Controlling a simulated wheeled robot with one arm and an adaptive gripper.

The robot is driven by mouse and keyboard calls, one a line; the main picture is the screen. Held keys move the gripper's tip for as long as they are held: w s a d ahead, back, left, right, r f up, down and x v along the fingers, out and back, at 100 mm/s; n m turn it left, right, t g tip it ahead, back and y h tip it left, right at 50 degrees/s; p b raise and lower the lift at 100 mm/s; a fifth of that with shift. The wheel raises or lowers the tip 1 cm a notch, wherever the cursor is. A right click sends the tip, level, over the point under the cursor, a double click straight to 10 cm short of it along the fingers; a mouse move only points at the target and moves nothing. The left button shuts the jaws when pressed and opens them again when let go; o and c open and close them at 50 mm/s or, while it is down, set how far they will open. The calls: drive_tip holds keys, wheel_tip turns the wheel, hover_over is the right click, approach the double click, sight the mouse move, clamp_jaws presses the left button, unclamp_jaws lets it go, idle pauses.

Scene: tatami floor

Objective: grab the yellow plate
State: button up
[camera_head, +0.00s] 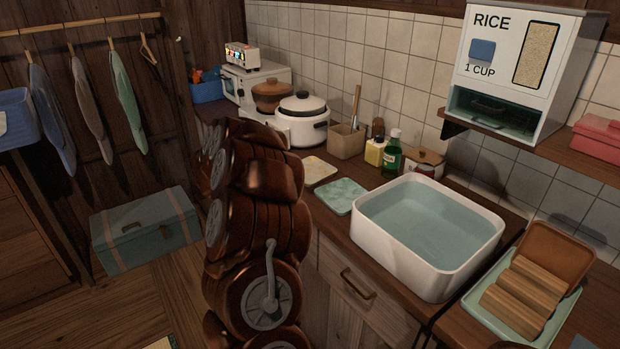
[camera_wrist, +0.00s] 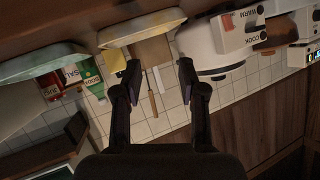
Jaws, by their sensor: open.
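The yellow plate (camera_head: 319,170) is a small, pale yellow square dish lying on the counter, left of the teal plate (camera_head: 342,196). My arm partly covers its left side in the head view. In the wrist view the scene is upside down, and the yellow plate (camera_wrist: 135,27) shows nearly edge-on at the top, beyond the fingertips. My gripper (camera_wrist: 159,72) is open, with nothing between its two dark fingers. The plate appears apart from the fingers. In the head view my gripper is hidden behind my arm.
A rice cooker (camera_head: 302,121), utensil holder (camera_head: 347,141), yellow bottle (camera_head: 375,152) and green bottle (camera_head: 391,150) stand along the wall behind the plates. A water-filled white basin (camera_head: 370,228) is to the right. A rice dispenser (camera_head: 566,75) sits on a shelf above.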

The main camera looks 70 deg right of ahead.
sight(320, 179)
drive_tip(key=s+f+g, duration=0.1)
drive_tip(key=s, duration=0.1)
drive_tip(key=s+d+m+g, duration=0.1)
drive_tip(key=s, duration=0.1)
drive_tip(key=s+d+f+g, duration=0.1)
drive_tip(key=s, duration=0.2)
drive_tip(key=shift+f+y, duration=0.3)
drive_tip(key=shift+f, duration=0.05)
drive_tip(key=shift+s+d+f+m, duration=0.15)
drive_tip(key=shift+s+d+m, duration=0.05)
drive_tip(key=shift+m, duration=0.1)
drive_tip(key=shift+x, duration=1)
drive_tip(key=x, duration=0.3)
drive_tip(key=shift+s+d, duration=0.25)
drive_tip(key=shift+s, duration=0.15)
drive_tip(key=shift+s+d+f, duration=0.1)
drive_tip(key=shift+d+f, duration=0.05)
drive_tip(key=shift+d, duration=0.35)
clamp_jaws()
